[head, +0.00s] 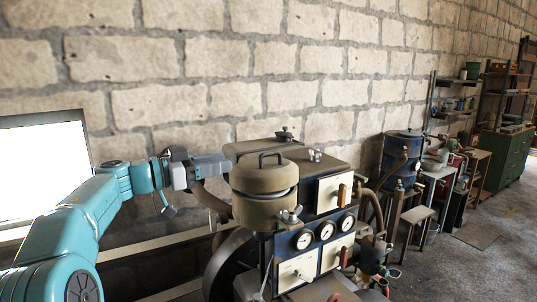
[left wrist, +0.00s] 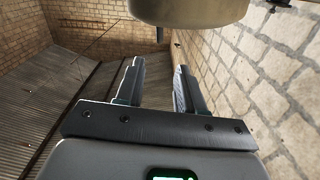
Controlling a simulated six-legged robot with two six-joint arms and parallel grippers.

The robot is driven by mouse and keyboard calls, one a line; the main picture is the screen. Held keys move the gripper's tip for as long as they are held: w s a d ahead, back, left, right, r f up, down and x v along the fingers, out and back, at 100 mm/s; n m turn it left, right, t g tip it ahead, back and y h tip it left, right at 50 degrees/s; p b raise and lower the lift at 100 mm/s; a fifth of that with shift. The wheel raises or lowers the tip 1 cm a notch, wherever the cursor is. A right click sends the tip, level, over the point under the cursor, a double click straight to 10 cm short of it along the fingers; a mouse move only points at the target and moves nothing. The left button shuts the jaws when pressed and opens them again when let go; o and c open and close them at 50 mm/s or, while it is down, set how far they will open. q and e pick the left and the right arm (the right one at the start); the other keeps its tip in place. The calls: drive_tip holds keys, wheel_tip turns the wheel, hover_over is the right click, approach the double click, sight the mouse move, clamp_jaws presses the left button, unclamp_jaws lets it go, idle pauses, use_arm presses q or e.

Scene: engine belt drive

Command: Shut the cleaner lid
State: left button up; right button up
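The cleaner is a tan round drum (head: 258,213) at the top left of the engine unit. Its tan lid (head: 262,179) has a dark handle on top and sits over the drum, with a thin pale and dark band showing between them. I cannot tell whether it is seated. My left gripper (head: 228,164) is just left of the lid, pointing right. In the left wrist view the gripper (left wrist: 160,82) has its fingers apart with nothing between them. A tan rounded body (left wrist: 188,10), part of the cleaner, shows beyond the fingertips. My right gripper is not in view.
A wing nut (head: 291,214) stands at the drum's right side, and another (head: 315,155) is on the box behind. The dark panel holds several gauges (head: 326,231). A stone wall (head: 300,60) is close behind. A blue drum (head: 397,155) stands further right.

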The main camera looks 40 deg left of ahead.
sight(269, 154)
use_arm(q)
drive_tip(key=p+x, duration=0.2)
drive_tip(key=x, duration=1.1)
drive_tip(key=shift+w+d+p, duration=0.15)
drive_tip(key=shift+w+p, duration=0.15)
drive_tip(key=shift+p, duration=0.1)
clamp_jaws()
